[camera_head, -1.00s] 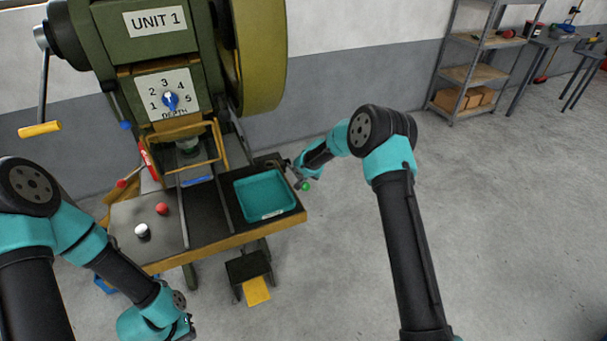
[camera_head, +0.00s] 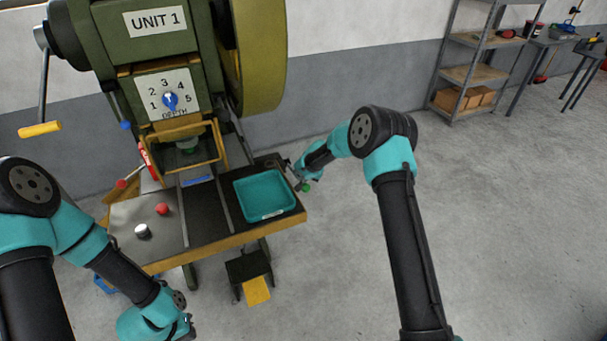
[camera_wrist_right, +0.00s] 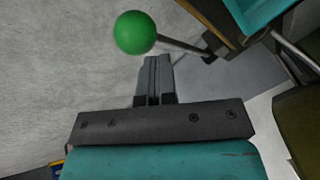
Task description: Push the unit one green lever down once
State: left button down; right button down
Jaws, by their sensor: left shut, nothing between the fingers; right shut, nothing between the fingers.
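The unit one machine (camera_head: 150,50) stands at the left with its work table below. The green lever has a round green knob (camera_wrist_right: 135,32) on a thin dark rod (camera_wrist_right: 182,45), which runs to a bracket near the table's edge. In the head view the knob (camera_head: 306,188) shows small at the table's right side. My right gripper (camera_wrist_right: 153,62) is shut and empty, with its fingertips just beside the knob; I cannot tell if they touch. In the head view it (camera_head: 297,178) is partly hidden by its own arm. My left gripper (camera_head: 187,326) is low at the bottom left, shut and away from the table.
A teal tray (camera_head: 240,205) lies on the table beside the lever. A red button (camera_head: 162,209) and a white-and-black button (camera_head: 142,231) are at the table's left. A pedal (camera_head: 257,290) is below. The floor to the right is open, with shelves (camera_head: 470,75) behind.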

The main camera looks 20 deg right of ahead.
jog(key=shift+w+a+r, duration=0.1)
jog(key=shift+w+r, duration=0.25)
jog(key=shift+r, duration=0.55)
jog(key=shift+w+a+r, duration=0.1)
jog(key=shift+w+r, duration=0.2)
jog(key=shift+r, duration=0.6)
jog(key=shift+w+r, duration=0.35)
jog(key=shift+r, duration=0.55)
jog(key=shift+w+a+r, duration=0.1)
jog(key=shift+w+r, duration=0.2)
jog(key=shift+r, duration=0.5)
jog(key=shift+w+d+r, duration=0.1)
jog(key=shift+w+r, duration=0.2)
jog(key=shift+r, duration=0.45)
jog(key=shift+w+a+r, duration=0.1)
jog(key=shift+w+r, duration=0.2)
jog(key=shift+r, duration=0.5)
